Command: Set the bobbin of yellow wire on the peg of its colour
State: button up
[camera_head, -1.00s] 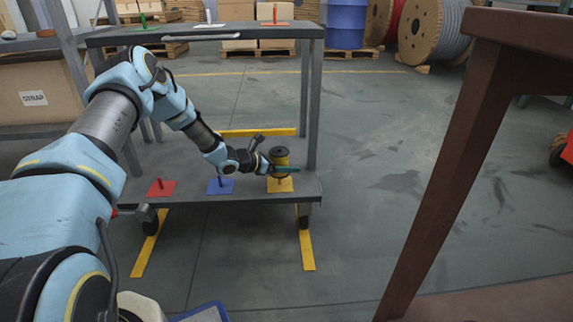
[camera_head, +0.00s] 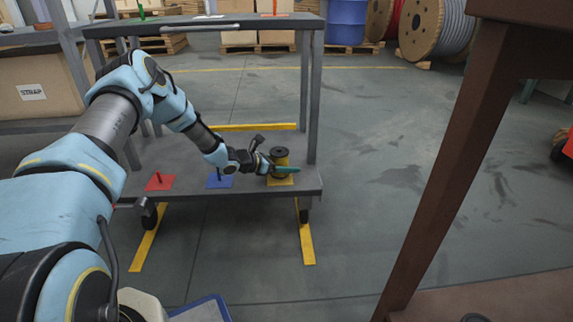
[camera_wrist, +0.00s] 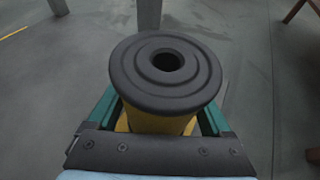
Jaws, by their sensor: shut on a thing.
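The bobbin of yellow wire (camera_head: 281,161) has black flanges and stands upright over the yellow plate (camera_head: 290,182) at the right end of the trolley's lower shelf. My gripper (camera_head: 279,168) is shut on the bobbin from the side, with a teal finger showing in front of it. The yellow plate's peg is hidden by the bobbin, and I cannot tell whether the bobbin touches the plate. In the wrist view the bobbin's top flange (camera_wrist: 135,75) shows a dark centre hole, with no peg tip visible in it.
A blue plate with a peg (camera_head: 219,181) and a red plate with a peg (camera_head: 159,182) stand left on the same shelf. The trolley's upper shelf (camera_head: 215,28) is above, with a post (camera_head: 313,100) close right. A brown table leg (camera_head: 440,170) stands further right.

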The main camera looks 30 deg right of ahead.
jog(key=shift+f, duration=0.25)
jog(key=shift+f+b, duration=0.4)
jog(key=shift+f, duration=0.1)
jog(key=o, duration=1.6)
jog(key=shift+c, duration=0.2)
